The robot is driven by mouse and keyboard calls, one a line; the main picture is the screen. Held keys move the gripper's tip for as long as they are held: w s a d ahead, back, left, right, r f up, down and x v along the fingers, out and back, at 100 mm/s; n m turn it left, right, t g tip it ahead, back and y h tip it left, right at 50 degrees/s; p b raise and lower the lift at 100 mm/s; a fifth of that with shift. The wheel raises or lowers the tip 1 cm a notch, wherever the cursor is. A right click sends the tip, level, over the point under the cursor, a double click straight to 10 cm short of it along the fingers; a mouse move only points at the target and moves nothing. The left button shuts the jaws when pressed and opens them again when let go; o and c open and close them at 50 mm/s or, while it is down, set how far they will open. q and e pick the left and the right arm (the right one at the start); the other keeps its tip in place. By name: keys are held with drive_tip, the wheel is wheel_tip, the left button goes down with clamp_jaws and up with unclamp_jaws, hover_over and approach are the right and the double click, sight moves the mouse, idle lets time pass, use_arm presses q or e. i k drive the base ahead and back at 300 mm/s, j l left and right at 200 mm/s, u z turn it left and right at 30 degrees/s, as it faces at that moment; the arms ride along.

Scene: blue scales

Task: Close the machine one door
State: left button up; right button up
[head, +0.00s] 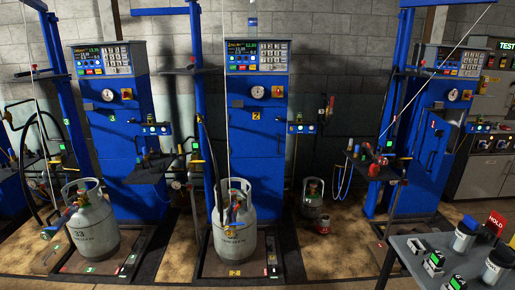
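Machine one is the blue scale cabinet (417,185) at the right, with a keypad and display panel on top and a round gauge below it. Its blue door (432,145) is on the front and looks ajar, standing at an angle to the cabinet. A lighter grey-blue opening (455,116) shows beside the door's upper edge. How far the door stands open is hard to tell. Neither of my grippers is in view.
Machine two (256,140) and machine three (120,145) stand to the left, each with a gas cylinder in front. A grey table (405,250) with small devices and jars fills the lower right. A small cylinder (312,200) stands left of machine one.

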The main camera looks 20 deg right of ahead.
sight(429, 150)
drive_tip(key=i+z, duration=0.3)
drive_tip(key=i, duration=0.35)
drive_tip(key=i+z, duration=0.25)
drive_tip(key=i, duration=0.4)
drive_tip(key=i+z, duration=0.25)
drive_tip(key=i, duration=0.4)
drive_tip(key=i+z, duration=0.2)
drive_tip(key=i, duration=0.4)
drive_tip(key=i+j+z, duration=0.25)
drive_tip(key=i, duration=0.4)
drive_tip(key=l+z, duration=0.1)
drive_tip(key=z, duration=1.1)
drive_tip(key=i+l+u, duration=0.1)
drive_tip(key=i+u, duration=0.2)
drive_tip(key=i+l+u, duration=0.15)
drive_tip(key=u, duration=0.15)
drive_tip(key=i+l, duration=0.65)
drive_tip(key=i, duration=0.2)
drive_tip(key=i+l+z, duration=0.1)
drive_tip(key=i+l, duration=0.2)
drive_tip(key=l, duration=0.1)
